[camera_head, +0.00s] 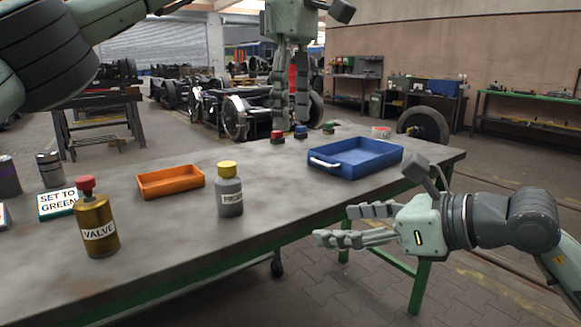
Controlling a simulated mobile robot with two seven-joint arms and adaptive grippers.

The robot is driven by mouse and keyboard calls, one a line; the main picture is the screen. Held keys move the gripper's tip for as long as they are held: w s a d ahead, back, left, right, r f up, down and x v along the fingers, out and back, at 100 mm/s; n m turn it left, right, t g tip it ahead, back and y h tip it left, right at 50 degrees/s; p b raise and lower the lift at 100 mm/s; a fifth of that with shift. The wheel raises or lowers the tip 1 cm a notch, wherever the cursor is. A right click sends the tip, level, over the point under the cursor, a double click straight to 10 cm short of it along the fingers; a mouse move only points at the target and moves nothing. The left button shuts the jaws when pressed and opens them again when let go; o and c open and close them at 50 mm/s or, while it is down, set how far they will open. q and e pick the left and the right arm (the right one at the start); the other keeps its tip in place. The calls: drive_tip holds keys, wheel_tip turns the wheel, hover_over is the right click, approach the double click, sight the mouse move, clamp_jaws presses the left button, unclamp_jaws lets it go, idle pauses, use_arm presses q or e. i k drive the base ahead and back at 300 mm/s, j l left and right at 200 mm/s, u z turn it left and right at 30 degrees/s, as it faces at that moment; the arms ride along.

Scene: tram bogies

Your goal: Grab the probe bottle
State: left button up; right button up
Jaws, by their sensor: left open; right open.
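The probe bottle (230,197) is grey with a yellow cap and a white label. It stands upright near the front middle of the grey table (290,210). My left gripper (289,122) hangs fingers-down above the far side of the table, behind and to the right of the bottle. It is open and empty. My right gripper (335,225) is off the table's front edge, to the right of the bottle, with its fingers pointing left. It is open, empty and apart from the bottle.
A brown valve bottle (96,228) with a red cap stands left of the probe bottle. An orange tray (170,182) lies behind it. A blue tray (368,158) with a white handle sits at right.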

sight(229, 190)
drive_tip(key=k+l, duration=0.25)
drive_tip(key=l, duration=0.15)
drive_tip(key=k+l, duration=0.2)
drive_tip(key=l, duration=0.2)
drive_tip(key=k+l, duration=0.25)
drive_tip(key=l, duration=0.15)
drive_tip(key=k+l, duration=0.2)
drive_tip(key=l, duration=0.2)
